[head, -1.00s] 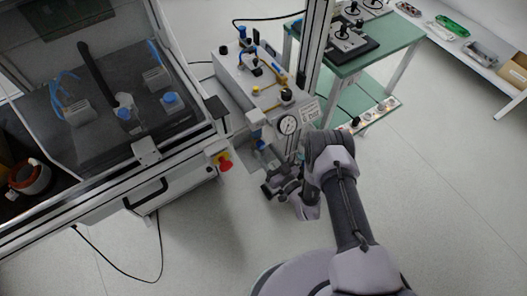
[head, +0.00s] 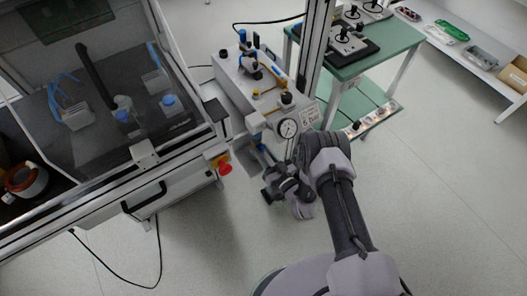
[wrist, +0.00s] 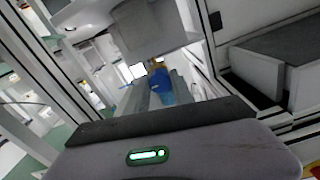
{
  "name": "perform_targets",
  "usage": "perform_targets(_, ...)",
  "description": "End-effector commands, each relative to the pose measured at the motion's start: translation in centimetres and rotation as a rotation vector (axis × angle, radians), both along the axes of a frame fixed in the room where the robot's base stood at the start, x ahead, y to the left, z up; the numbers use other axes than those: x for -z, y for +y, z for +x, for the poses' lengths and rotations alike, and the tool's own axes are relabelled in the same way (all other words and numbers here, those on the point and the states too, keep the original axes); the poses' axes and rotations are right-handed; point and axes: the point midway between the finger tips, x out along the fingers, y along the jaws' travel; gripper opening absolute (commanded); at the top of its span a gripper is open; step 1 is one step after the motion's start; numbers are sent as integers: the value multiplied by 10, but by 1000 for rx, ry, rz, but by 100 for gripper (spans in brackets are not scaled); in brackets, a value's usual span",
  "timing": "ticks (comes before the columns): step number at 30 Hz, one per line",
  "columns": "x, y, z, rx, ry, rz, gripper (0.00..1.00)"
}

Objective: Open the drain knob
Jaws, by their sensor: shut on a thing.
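The drain knob shows as a blue part (wrist: 161,92) with a yellow-brass piece above it in the wrist view, between the grey fingers. In the head view a small blue part (head: 262,149) shows below the front of the grey test cabinet (head: 236,84), left of the pressure gauge (head: 288,128). My gripper (wrist: 160,100) is shut on the blue knob. In the head view my wrist hangs low in front of the cabinet and partly covers this spot. How far the knob is turned cannot be told.
A glass-walled bench (head: 160,190) with a red emergency button (head: 224,167) stands close on the left. A green-topped table (head: 365,48) is behind on the right, and a white shelf (head: 470,55) is farther right. The floor at right is clear.

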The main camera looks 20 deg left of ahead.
Motion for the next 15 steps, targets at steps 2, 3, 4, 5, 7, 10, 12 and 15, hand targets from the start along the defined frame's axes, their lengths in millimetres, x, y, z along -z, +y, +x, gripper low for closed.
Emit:
perform_targets(2, 0, 0, 0, -1, -15, -14, 0)
perform_targets(3, 0, 0, 0, -1, -28, -25, 0)
perform_targets(4, 0, 0, 0, -1, -39, -34, 0)
perform_targets(5, -1, 0, 0, -1, -51, -45, 0)
perform_targets(7, -1, 0, 0, -1, -86, -75, 0)
perform_targets(10, -1, 0, 0, 0, -144, -126, 0)
perform_targets(12, -1, 0, -1, 0, -190, -166, 0)
perform_targets(15, -1, 0, 0, 0, -257, -222, 0)
